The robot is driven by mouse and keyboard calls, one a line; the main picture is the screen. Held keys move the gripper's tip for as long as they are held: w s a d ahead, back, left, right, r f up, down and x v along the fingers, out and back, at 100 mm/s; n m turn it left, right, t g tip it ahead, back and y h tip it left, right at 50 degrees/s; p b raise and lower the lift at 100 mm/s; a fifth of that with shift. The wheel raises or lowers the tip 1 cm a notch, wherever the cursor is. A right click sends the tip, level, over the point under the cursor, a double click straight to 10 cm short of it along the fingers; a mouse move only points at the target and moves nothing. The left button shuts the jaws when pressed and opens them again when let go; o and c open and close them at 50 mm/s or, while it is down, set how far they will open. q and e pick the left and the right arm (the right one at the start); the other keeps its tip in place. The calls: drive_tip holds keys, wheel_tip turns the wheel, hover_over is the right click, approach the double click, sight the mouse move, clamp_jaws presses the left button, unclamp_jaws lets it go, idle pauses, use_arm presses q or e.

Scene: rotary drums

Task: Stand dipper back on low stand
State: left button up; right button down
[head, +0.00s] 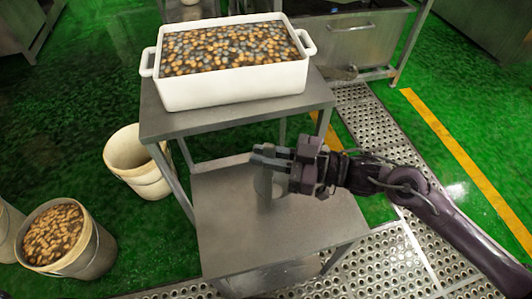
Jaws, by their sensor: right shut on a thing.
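The low stand (235,240) is a grey metal table in the middle of the head view. The dipper (264,185) is a grey metal cup, partly hidden behind my right gripper. My right gripper (268,157) reaches in from the right and is shut on the dipper near its top. The dipper looks roughly upright over the low stand's top, towards its back. I cannot tell whether its base touches the stand. My left gripper is not in view.
A taller metal table (210,120) stands behind the low stand and bears a white tub (235,88) full of brown and grey pieces. An empty-looking bucket (135,165) and a filled bucket (92,257) stand at left. The low stand's front is clear.

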drive_tip(key=shift+f, duration=0.35)
drive_tip(key=shift+c, duration=1)
unclamp_jaws()
drive_tip(key=s+d+p, duration=0.1)
drive_tip(key=d+p, duration=0.2)
drive_tip(key=d, duration=0.6)
drive_tip(key=shift+s, duration=0.4)
drive_tip(key=shift+r, duration=0.1)
